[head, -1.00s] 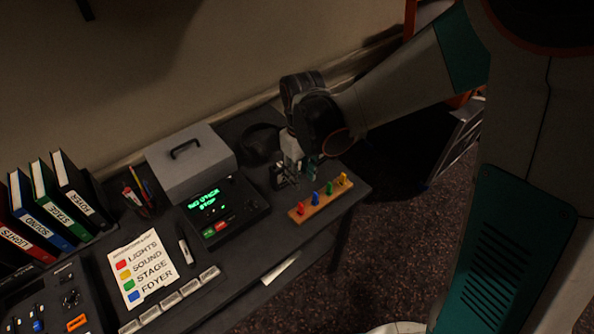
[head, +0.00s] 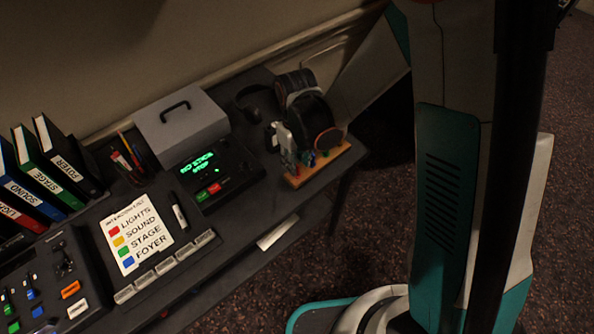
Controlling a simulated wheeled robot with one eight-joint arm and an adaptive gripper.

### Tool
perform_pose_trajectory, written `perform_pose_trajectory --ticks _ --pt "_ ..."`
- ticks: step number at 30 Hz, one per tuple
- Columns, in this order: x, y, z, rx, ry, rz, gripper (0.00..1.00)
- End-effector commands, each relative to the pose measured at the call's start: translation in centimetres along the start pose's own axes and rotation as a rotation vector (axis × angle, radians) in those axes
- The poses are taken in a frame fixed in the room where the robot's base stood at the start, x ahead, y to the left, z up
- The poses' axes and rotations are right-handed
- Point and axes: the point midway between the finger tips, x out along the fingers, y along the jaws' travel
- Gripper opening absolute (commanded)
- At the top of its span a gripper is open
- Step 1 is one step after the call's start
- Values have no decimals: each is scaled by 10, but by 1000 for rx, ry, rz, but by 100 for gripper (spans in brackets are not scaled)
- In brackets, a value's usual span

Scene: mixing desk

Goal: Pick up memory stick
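A wooden rack (head: 300,178) stands at the right end of the desk. Earlier it showed small upright sticks in red, blue, green and yellow. Now my arm end covers most of it, and only small bits of colour show beside the fingers. My gripper (head: 288,163) points down at the left part of the rack, in front of the sticks. Its fingertips are dark and small, so I cannot tell whether they are apart or touch a stick. A black player (head: 236,187) to the left has a green display reading "NO STICK STOP".
A grey cash box (head: 182,130) and headphones (head: 250,103) lie behind the player. A pen cup (head: 131,165), binders (head: 66,165), a colour-coded label sheet (head: 134,236), a marker (head: 179,214) and a mixer (head: 45,285) fill the left. The desk's right edge is just past the rack.

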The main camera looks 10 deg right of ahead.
Motion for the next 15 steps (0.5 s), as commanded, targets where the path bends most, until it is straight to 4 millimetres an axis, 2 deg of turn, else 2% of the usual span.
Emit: perform_pose_trajectory --ticks 1,6,13,15 --pt "12 0 2 0 0 0 31" --pt "32 0 2 0 0 0 31" --pt "33 0 3 0 0 0 31" --pt "33 0 3 0 0 0 18"
